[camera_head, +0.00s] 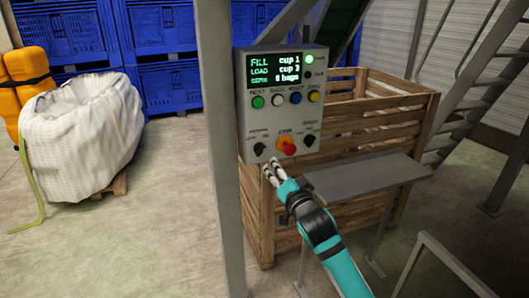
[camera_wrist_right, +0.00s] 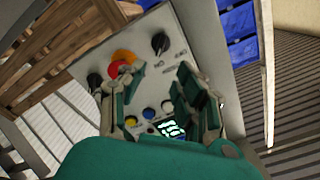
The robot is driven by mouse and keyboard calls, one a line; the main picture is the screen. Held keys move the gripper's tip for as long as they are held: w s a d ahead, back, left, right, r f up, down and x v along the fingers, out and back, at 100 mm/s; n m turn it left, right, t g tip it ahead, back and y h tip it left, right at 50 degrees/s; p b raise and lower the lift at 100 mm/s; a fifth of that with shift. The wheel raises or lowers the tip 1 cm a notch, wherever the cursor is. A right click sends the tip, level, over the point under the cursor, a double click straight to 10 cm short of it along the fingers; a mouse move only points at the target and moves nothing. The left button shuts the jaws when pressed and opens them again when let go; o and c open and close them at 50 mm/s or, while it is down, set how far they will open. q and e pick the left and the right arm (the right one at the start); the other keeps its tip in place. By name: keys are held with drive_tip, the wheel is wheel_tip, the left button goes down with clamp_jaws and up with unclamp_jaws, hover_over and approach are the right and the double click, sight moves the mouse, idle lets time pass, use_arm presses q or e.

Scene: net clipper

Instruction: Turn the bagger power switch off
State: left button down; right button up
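The grey control box (camera_head: 245,105) hangs on a post and has a lit green screen. The bagger power switch (camera_head: 260,148) is a black knob at its lower left; its exact setting is too small to read. In the right wrist view the box appears upside down, with the power switch (camera_wrist_right: 160,43) just beyond the fingertips. My right gripper (camera_head: 272,168) is just below the box's lower left, near the switch, with no visible contact. In the wrist view its fingers (camera_wrist_right: 160,78) are apart with nothing between them. My left gripper is not in view.
A red and orange stop button (camera_head: 286,147) sits right beside the switch, with another black knob (camera_head: 309,140) further right. Coloured buttons (camera_head: 295,97) line the box's middle. A grey shelf (camera_head: 365,177) and a wooden crate (camera_head: 400,115) stand near my right arm.

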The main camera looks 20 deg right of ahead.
sight(263, 151)
drive_tip(key=w, duration=0.5)
drive_tip(key=w+p, duration=0.1)
drive_tip(key=w, duration=0.4)
drive_tip(key=shift+w+a, duration=0.2)
drive_tip(key=shift+w, duration=0.2)
drive_tip(key=shift+c, duration=0.2)
clamp_jaws()
